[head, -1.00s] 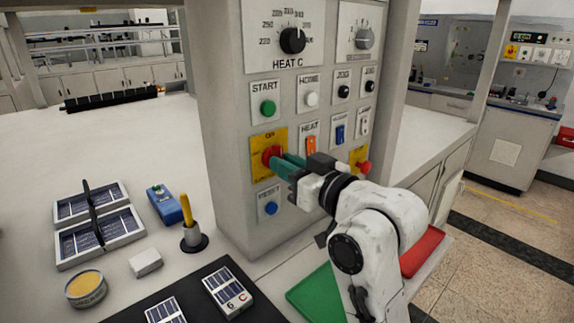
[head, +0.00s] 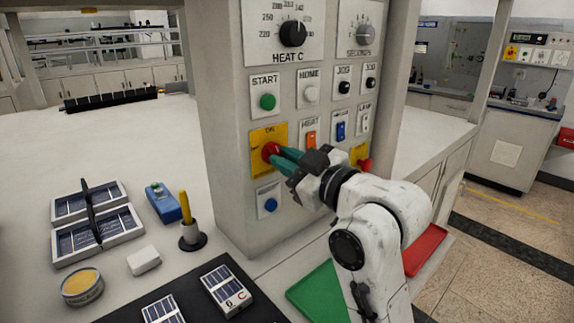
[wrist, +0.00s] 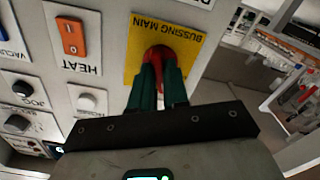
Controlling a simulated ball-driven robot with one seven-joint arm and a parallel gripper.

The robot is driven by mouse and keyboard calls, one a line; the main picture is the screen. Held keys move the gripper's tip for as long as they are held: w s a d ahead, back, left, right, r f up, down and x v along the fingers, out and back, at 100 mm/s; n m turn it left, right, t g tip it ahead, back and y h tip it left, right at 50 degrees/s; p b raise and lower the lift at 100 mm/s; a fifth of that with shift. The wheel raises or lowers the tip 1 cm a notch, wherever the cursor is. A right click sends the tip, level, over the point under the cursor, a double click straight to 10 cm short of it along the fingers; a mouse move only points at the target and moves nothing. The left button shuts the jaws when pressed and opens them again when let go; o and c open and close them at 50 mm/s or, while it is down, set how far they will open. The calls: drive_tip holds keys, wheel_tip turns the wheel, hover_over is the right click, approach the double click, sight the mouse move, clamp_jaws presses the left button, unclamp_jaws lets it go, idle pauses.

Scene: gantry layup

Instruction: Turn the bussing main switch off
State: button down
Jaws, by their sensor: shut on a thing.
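The bussing main switch is a red knob (head: 269,150) on a yellow plate (head: 257,137) on the grey control panel (head: 228,185). In the wrist view its yellow plate (wrist: 140,62) reads BUSSING MAIN upside down, and the red knob (wrist: 160,53) shows between the fingers. My gripper (head: 279,154) has its green fingers closed around the knob from the front; it also shows in the wrist view (wrist: 162,68). The fingers cover part of the knob, so its exact angle is hard to tell.
An orange HEAT rocker (head: 311,139) is right of the switch, a blue button (head: 270,205) below, and a green START button (head: 267,102) above. Another red knob (head: 364,163) is partly behind my gripper. Green (head: 318,292) and red (head: 425,250) trays lie below my arm.

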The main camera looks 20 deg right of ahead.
drive_tip(key=shift+f+n+b, duration=0.15)
drive_tip(key=shift+n+b, duration=3.25)
drive_tip(key=shift+n, duration=3)
drive_tip(key=c, duration=1.1)
unclamp_jaws()
